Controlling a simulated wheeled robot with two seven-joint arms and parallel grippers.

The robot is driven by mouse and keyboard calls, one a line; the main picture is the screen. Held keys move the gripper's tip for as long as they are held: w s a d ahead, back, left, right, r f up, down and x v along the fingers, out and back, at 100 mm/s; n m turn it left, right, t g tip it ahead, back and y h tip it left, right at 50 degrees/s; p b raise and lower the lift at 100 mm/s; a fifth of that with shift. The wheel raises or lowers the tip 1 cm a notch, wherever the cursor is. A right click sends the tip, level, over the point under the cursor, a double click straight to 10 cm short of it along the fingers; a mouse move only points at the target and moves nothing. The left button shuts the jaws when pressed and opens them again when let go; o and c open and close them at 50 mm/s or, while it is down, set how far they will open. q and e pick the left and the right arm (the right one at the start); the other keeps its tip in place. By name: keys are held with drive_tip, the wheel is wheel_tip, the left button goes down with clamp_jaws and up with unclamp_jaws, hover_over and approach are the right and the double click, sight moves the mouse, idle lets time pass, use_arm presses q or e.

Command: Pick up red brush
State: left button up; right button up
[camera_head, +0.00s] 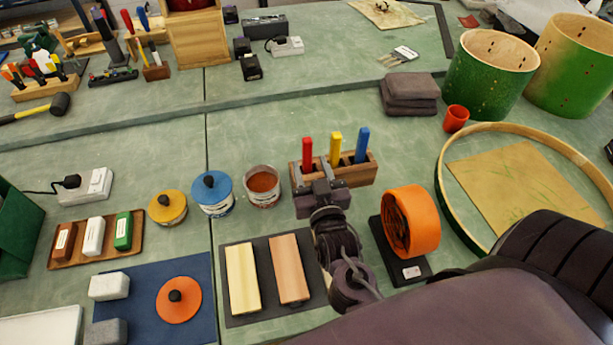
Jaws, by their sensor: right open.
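The red brush (307,150) stands upright in a wooden holder (358,175), at its left end. Only its red handle shows; its lower part is hidden in the holder. A yellow-handled brush (335,146) and a blue-handled brush (362,144) stand to its right in the same holder. My right gripper (312,174) is open at the near left side of the holder, with its fingers pointing away toward the red handle, one on each side in the picture. I cannot tell whether they touch it. My left gripper is not in view.
An open tin (262,184) stands left of the holder. Two wooden blocks lie on a dark mat (236,318) nearby. A large wooden hoop (446,160) is at right. Bench behind the holder is clear.

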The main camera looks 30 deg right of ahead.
sight(308, 155)
drive_tip(key=shift+w+f, duration=0.1)
drive_tip(key=shift+f, duration=0.5)
drive_tip(key=shift+w+d, duration=0.1)
drive_tip(key=shift+w, duration=0.1)
drive_tip(key=p+x, duration=0.1)
drive_tip(key=x, duration=0.3)
drive_tip(key=p+x, duration=0.1)
drive_tip(key=x, duration=0.1)
drive_tip(key=shift+w+d+r+p, duration=0.1)
drive_tip(key=shift+d+r+p, duration=0.15)
drive_tip(key=shift+r+p, duration=0.1)
drive_tip(key=shift+w+d+f, duration=0.15)
drive_tip(key=shift+w, duration=0.35)
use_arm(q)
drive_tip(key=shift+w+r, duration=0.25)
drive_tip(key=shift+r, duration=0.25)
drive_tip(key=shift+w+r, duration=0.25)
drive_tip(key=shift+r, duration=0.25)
use_arm(e)
drive_tip(key=c, duration=0.8)
